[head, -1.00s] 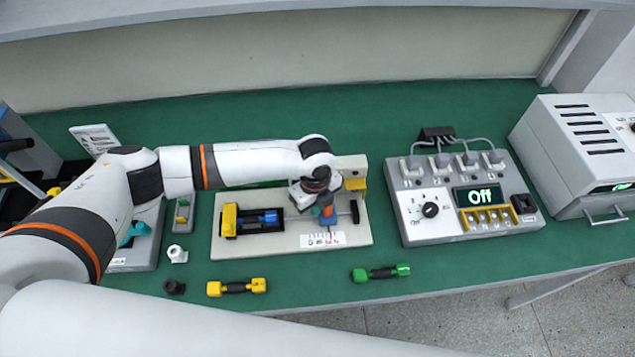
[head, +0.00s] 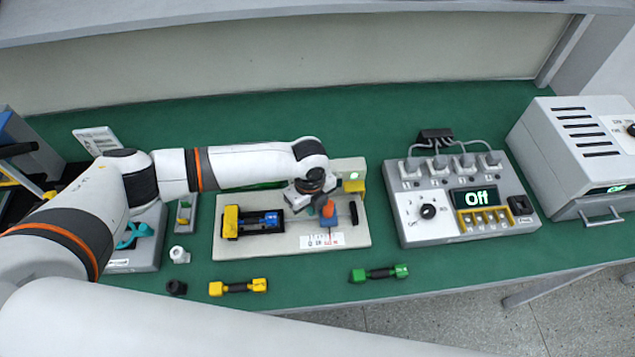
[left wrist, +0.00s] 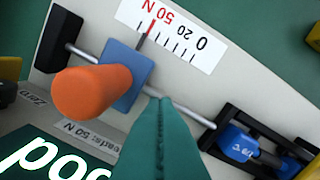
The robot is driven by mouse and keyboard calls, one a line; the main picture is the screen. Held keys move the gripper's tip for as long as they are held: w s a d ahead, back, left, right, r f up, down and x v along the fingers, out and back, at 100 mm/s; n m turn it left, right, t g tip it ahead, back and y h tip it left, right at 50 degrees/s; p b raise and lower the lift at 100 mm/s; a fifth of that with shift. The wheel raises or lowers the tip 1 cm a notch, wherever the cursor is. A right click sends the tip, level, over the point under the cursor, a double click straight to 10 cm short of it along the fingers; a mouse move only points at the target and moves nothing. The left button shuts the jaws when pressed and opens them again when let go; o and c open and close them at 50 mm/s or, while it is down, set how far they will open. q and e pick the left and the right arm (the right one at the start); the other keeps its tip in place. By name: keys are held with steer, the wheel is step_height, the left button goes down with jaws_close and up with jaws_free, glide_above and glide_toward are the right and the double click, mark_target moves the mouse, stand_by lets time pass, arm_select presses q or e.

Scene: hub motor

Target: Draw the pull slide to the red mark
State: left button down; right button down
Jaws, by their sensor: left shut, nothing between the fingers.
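The pull slide is a blue block with an orange knob (left wrist: 92,90) on a thin metal rod. It also shows in the head view (head: 329,219), partly under my wrist. In the left wrist view its edge sits beside the red mark (left wrist: 151,28) at 50 N on the white scale (left wrist: 180,35). My left gripper (left wrist: 160,103) has teal fingers closed together, empty, beside the slide and not around the knob. In the head view my wrist hides most of the fingers. My right gripper is not in view.
The rod runs to a blue unit (left wrist: 240,145) in a black frame. Yellow (head: 238,287) and green (head: 379,273) handles lie in front. A control box (head: 467,205) stands right.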

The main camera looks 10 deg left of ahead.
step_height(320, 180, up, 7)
steer(key=p, duration=0.6)
stand_by(0.4)
